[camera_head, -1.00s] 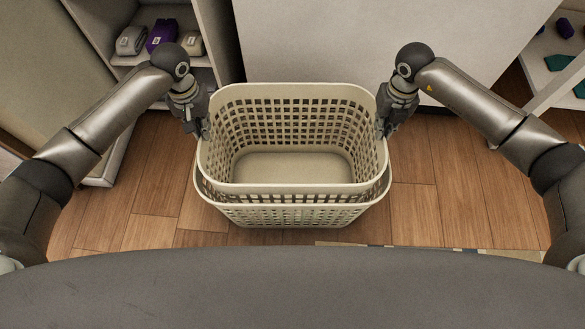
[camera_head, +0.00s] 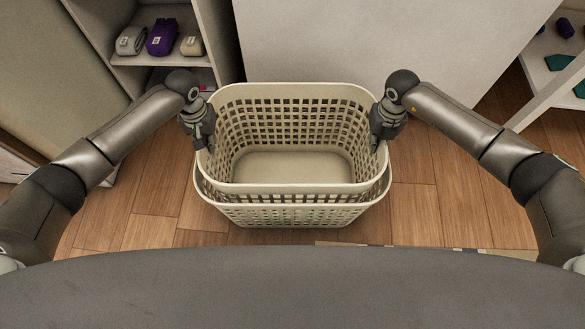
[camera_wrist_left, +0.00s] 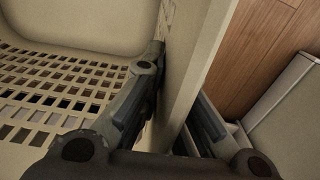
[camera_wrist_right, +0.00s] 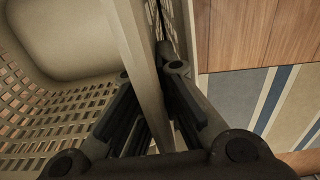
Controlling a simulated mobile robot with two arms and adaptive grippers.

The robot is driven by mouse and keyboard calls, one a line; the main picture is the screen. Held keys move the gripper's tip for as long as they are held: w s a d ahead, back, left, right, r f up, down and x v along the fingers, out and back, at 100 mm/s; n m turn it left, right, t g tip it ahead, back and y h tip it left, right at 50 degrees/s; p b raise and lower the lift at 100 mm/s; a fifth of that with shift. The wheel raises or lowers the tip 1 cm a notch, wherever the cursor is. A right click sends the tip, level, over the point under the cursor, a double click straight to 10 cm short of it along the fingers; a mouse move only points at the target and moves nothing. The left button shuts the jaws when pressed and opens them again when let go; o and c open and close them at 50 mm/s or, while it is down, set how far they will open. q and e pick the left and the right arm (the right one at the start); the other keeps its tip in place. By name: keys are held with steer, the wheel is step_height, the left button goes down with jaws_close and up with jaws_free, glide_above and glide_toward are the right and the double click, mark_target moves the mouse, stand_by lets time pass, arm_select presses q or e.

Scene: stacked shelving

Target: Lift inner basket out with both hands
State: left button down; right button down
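The cream inner basket (camera_head: 291,188) sits nested in a matching outer basket (camera_head: 292,215), its rim a little above the outer one. It is empty and level. My left gripper (camera_head: 205,143) is at its left rim, with one finger inside and one outside; in the left wrist view the gripper (camera_wrist_left: 178,85) looks shut on the basket wall (camera_wrist_left: 188,50). My right gripper (camera_head: 380,140) is at the right rim; in the right wrist view the gripper (camera_wrist_right: 150,72) has its fingers close against both sides of the wall (camera_wrist_right: 138,50). The outer basket is mostly hidden.
The baskets stand on a wooden floor (camera_head: 440,205). A shelf unit (camera_head: 150,80) with folded items is at the back left, and a white panel (camera_head: 330,45) stands behind. Another shelf (camera_head: 545,75) is at the right. A striped mat (camera_wrist_right: 285,100) shows in the right wrist view.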

arm_select(q)
steer(key=shift+r, duration=0.25)
arm_select(e)
steer(key=shift+r, duration=0.25)
stand_by(0.3)
